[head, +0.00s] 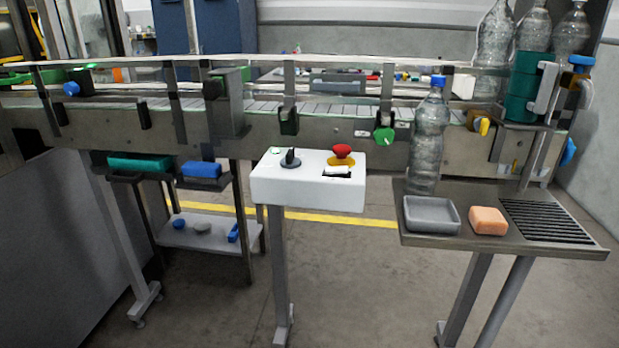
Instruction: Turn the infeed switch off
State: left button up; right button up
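A white control box (305,190) stands on a grey post in front of the conveyor. A black rotary knob (290,158) is on the left of its sloped top, its grip pointing roughly away from me. A red mushroom button (342,151) on a yellow base sits on the right. In front of it is a small white rocker-like part (337,171) in a dark frame. No readable label shows which control is the infeed switch. Neither of my grippers is in view.
A side table (425,240) at the right holds a grey tray (431,215), an orange sponge-like block (488,220) and a clear bottle (429,140) with a blue cap. The conveyor (330,125) runs behind the box. The floor before the box is clear.

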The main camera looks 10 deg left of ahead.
aim_at(289, 161)
jog(key=u, duration=2.05)
jog(key=i, duration=1.3)
jog(key=z, duration=2.65)
